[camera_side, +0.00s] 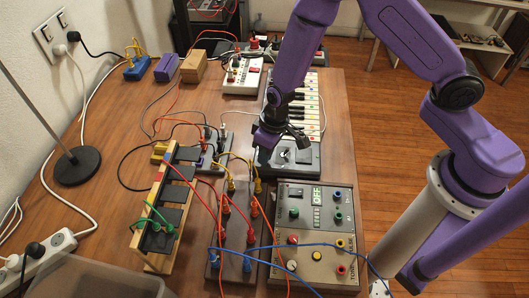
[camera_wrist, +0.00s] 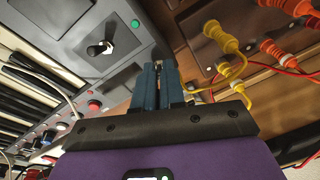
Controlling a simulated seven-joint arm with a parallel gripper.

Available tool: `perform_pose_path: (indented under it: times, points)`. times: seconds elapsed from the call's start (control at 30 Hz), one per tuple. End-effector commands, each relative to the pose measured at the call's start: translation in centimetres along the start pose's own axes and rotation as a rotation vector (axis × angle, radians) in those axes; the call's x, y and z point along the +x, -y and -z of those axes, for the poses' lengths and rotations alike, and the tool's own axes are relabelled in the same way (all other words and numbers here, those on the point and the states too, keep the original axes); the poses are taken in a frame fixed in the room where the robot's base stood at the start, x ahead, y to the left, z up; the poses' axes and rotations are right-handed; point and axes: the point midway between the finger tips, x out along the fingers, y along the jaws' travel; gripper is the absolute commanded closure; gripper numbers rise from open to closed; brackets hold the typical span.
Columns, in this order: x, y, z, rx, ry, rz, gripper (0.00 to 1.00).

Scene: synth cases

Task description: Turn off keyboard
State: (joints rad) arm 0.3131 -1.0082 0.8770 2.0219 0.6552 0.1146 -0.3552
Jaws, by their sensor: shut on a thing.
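The keyboard (camera_side: 317,112) stands on the table, with white keys marked by coloured dots and a grey control panel (camera_side: 290,163) at its near end. The wrist view shows the panel (camera_wrist: 75,62) with a black toggle switch (camera_wrist: 98,48) and a green lamp (camera_wrist: 135,23) beside it. My gripper (camera_side: 297,138) is low over the panel end. In the wrist view my gripper's (camera_wrist: 158,67) fingers are close together beside the panel edge, right of the switch and apart from it in the picture. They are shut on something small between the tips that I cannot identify.
A grey device with coloured sockets (camera_side: 312,194) stands in front of the keyboard. Patch blocks with yellow, orange and blue plugs (camera_side: 229,235) and loose cables lie to the left. A wooden rack (camera_side: 157,258) and a power strip (camera_side: 40,262) are further left.

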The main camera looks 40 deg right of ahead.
Motion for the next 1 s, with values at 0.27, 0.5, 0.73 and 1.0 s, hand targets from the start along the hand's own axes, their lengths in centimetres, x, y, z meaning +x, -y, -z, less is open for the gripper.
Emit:
perform_pose_path:
  times: [0.27, 0.5, 0.73, 1.0]
  points:
    - [-0.08, -0.10, 0.01, 0.000, -0.037, 0.014, 1.00]
    - [-0.08, -0.13, 0.01, -0.001, -0.049, 0.019, 1.00]
    - [-0.07, -0.08, -0.01, -0.002, -0.050, 0.020, 1.00]
    - [-0.07, -0.07, -0.02, -0.002, -0.050, 0.020, 0.68]
